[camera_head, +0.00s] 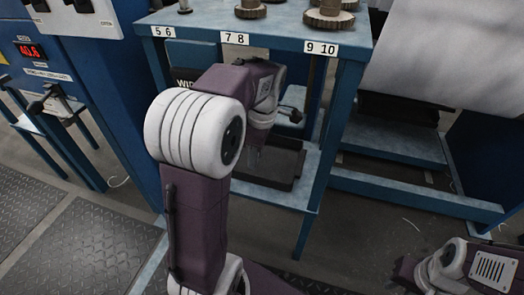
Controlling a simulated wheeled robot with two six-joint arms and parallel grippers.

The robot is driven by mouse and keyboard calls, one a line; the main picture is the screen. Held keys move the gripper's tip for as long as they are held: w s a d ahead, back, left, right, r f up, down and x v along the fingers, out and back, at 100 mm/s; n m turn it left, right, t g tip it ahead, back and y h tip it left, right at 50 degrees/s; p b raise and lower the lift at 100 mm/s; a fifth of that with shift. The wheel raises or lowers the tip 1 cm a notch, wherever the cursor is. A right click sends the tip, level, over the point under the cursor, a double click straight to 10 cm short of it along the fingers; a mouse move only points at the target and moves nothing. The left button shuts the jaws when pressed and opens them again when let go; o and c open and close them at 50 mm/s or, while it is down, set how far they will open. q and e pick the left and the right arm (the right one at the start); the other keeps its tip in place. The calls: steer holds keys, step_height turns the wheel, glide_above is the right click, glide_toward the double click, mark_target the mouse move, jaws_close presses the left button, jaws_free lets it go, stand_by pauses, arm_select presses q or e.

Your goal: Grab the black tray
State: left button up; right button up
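The black tray (284,170) sits on the lower shelf of the blue table, under the label for 7 and 8. My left arm reaches up from the bottom middle and bends over toward the shelf, covering the tray's left part. My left gripper (256,152) is small and dark, over the tray's back left area. Its fingers are too unclear to tell whether they are open or shut, or whether they touch the tray. Of my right arm, only links show at the bottom right corner; its gripper is out of view.
The blue table (285,32) has round brown metal parts (328,16) on top and a leg right of the tray. A blue machine with a red display (30,50) stands at the left. A large white roll (440,50) is at the right.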

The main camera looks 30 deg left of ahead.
mark_target(253, 176)
arm_select(q)
steer(key=f+b, duration=0.4)
steer(key=shift+s, duration=0.2)
steer(key=f+b, duration=0.1)
steer(key=b, duration=0.1)
steer(key=f+b, duration=0.4)
steer(key=shift+s+a+f, duration=0.15)
steer(key=shift+s+a, duration=0.05)
steer(key=shift+a, duration=0.05)
steer(key=shift+r, duration=0.2)
jaws_close()
stand_by(0.7)
